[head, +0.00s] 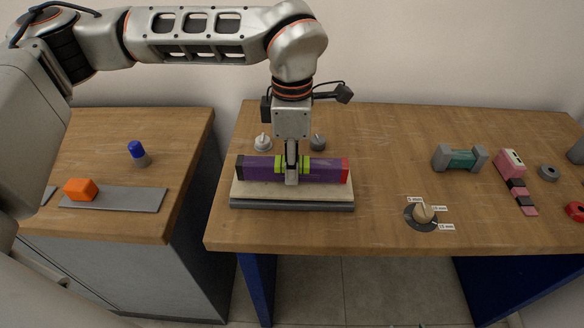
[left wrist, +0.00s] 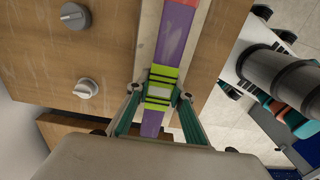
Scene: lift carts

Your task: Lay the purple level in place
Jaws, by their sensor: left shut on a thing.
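The purple level (head: 323,169) has a black left end, a red right end and yellow-green bands at its middle. It lies lengthwise along a pale slab (head: 252,189) with a grey base, near the left end of the right table. My left gripper (head: 292,179) points straight down and is shut on the level's middle. In the left wrist view the level (left wrist: 172,45) runs between the two fingers. The level looks level with the slab; whether it touches it I cannot tell. My right gripper is not in view.
Two grey knobs (head: 263,142) (head: 318,142) stand behind the slab. A dial with millimetre labels (head: 422,214), a teal-and-grey part (head: 460,158) and a pink block (head: 511,163) lie to the right. An orange block (head: 81,189) and blue-topped cylinder (head: 137,151) are on the left table.

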